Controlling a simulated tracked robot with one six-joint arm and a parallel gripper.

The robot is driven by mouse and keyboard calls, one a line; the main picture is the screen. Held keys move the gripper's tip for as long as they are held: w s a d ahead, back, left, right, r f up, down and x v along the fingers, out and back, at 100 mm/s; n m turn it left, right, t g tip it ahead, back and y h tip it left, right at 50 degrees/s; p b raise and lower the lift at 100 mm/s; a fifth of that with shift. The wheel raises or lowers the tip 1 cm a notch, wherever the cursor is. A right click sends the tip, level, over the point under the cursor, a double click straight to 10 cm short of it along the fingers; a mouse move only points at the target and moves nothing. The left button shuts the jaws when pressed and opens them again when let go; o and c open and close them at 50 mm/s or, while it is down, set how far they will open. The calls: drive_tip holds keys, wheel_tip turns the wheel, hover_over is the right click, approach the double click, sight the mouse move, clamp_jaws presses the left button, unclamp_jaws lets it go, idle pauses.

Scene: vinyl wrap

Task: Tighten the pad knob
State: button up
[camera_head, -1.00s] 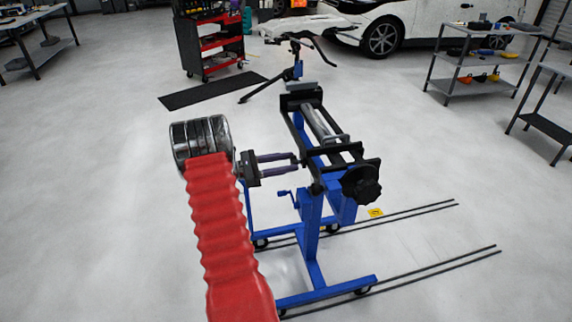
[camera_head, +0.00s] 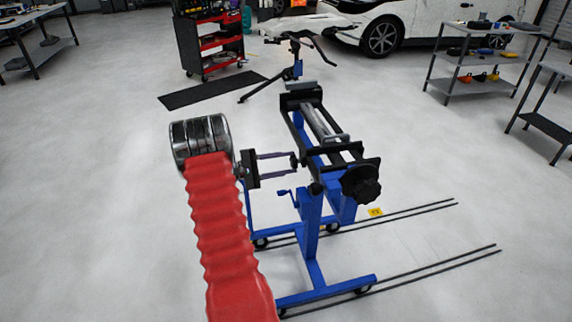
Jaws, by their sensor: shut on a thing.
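A blue wheeled stand (camera_head: 313,235) carries a black frame with a metal roller (camera_head: 318,122). A small dark pad knob (camera_head: 294,161) is at the left side of the black frame, mostly covered by my fingertips. My gripper (camera_head: 293,161) reaches in from the left, its two fingers one above the other and shut on this knob. Fine detail of the grip is too small to see. A large black lobed knob (camera_head: 361,185) at the frame's near end is apart from my gripper.
A blue crank handle (camera_head: 285,192) sits below my gripper. Dark rails (camera_head: 420,267) run along the floor at right. A tripod stand (camera_head: 296,70) is behind. A red tool cart (camera_head: 218,45), a shelf (camera_head: 470,62) and a white car stand further back.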

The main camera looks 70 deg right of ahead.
drive_tip(key=m, duration=0.6)
drive_tip(key=shift+s+f, duration=0.1)
drive_tip(key=shift+f, duration=0.15)
drive_tip(key=m, duration=0.5)
drive_tip(key=shift+f+m, duration=0.15)
drive_tip(key=shift+m, duration=0.25)
drive_tip(key=m, duration=1.2)
drive_tip(key=shift+w+d+f, duration=0.1)
drive_tip(key=shift+w+d, duration=0.05)
drive_tip(key=shift+w, duration=0.05)
drive_tip(key=o, duration=1)
